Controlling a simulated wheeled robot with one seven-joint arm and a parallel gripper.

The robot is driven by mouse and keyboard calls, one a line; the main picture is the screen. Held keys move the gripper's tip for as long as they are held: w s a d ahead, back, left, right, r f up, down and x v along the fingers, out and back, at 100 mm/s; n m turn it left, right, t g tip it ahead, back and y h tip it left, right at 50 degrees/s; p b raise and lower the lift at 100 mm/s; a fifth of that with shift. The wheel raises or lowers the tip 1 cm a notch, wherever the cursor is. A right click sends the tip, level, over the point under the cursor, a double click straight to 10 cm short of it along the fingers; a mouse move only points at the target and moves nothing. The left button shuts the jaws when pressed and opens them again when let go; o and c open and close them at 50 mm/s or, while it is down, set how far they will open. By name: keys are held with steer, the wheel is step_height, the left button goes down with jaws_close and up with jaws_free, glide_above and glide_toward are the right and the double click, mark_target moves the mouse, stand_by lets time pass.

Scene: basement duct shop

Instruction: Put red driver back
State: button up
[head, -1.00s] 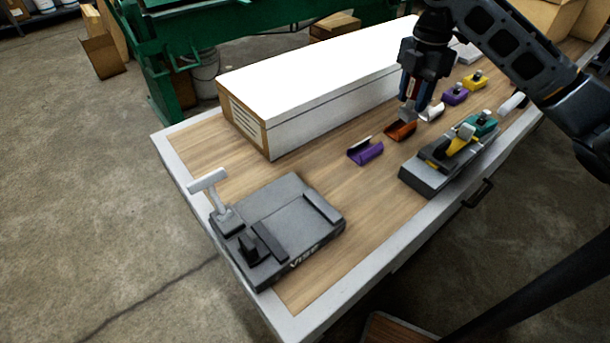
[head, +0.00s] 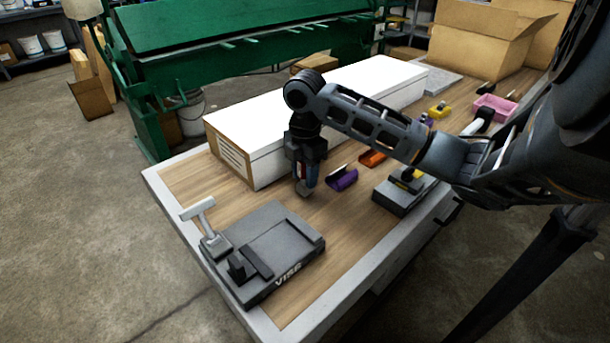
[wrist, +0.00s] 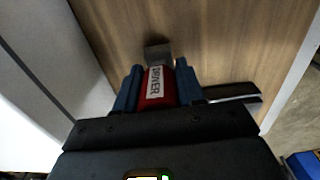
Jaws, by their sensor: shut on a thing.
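My gripper (head: 304,186) is shut on the red driver, low over the bench between the white box and the vise. In the wrist view the red driver (wrist: 154,88) has a white DRIVER label and sits between the two blue fingers, its grey end (wrist: 158,54) pointing away from me. I cannot tell whether that end touches the wood. A purple open cradle (head: 343,179) lies just right of my gripper, apart from it.
A dark grey vise (head: 285,247) with a light T-handle is at the near left. A long white box (head: 270,135) stands behind my gripper. A grey block (head: 393,201) with a yellow item is right. A pink bin (head: 494,106) is at far right. Bare wood lies around the vise.

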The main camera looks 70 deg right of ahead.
steer(key=shift+f, duration=0.65)
steer(key=shift+f, duration=0.1)
steer(key=o, duration=1)
steer(key=shift+o, duration=0.2)
step_height(320, 180, up, 12)
steer(key=shift+r, duration=0.15)
